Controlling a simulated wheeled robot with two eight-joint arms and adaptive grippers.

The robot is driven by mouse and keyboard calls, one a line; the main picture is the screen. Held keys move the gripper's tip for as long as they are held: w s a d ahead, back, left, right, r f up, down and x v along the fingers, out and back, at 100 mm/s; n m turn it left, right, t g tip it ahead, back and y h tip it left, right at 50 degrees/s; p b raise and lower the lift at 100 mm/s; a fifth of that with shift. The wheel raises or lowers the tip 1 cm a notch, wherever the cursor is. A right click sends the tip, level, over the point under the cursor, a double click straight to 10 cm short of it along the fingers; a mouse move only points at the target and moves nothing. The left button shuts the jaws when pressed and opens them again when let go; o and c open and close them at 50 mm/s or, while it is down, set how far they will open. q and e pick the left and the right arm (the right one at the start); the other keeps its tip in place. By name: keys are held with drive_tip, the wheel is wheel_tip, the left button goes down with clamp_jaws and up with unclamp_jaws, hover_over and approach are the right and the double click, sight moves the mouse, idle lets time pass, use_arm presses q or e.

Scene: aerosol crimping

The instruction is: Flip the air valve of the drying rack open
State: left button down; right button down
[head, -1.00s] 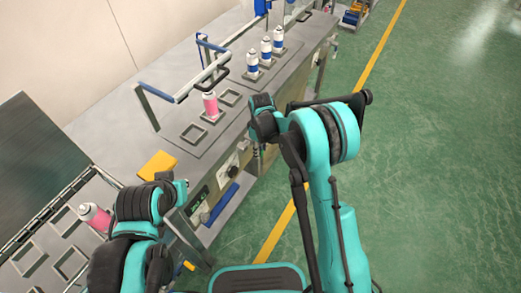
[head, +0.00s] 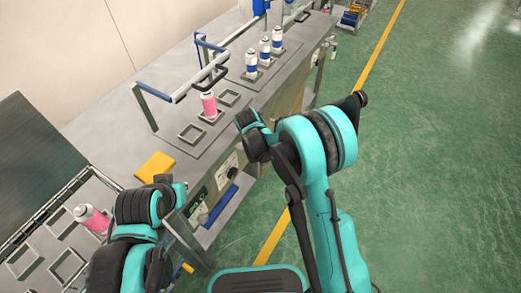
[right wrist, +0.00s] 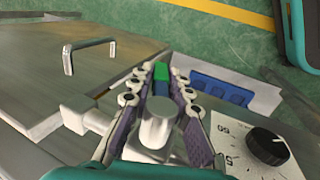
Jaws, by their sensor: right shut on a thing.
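In the right wrist view, my right gripper (right wrist: 161,79) has its two fingers close together on a small green piece, which looks like the handle (right wrist: 160,72) of the air valve. A pale grey cylinder (right wrist: 158,122), apparently the valve body, stands between the finger bases, joined to a white fitting (right wrist: 88,114) at the left. In the head view the right fingers are hidden behind my right wrist. My left arm is at the lower left; its fingers cannot be made out clearly, near a yellow block (head: 155,166).
A black dial knob (right wrist: 267,146) sits on a white scale close to the right of my right gripper. A blue part (right wrist: 220,90) is just beyond it. Open green floor lies right.

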drive_tip(key=shift+w+d+r+t+h+b, duration=0.1)
drive_tip(key=shift+w+d+t+h+b, duration=0.15)
drive_tip(key=shift+t+h, duration=0.3)
drive_tip(key=shift+w+r+t+h+b, duration=0.15)
drive_tip(key=shift+t+h+b, duration=0.2)
drive_tip(key=shift+t, duration=0.3)
drive_tip(key=c, duration=1.5)
unclamp_jaws()
drive_tip(key=shift+r, duration=0.1)
drive_tip(key=v, duration=1.1)
drive_tip(key=shift+s+r, duration=0.3)
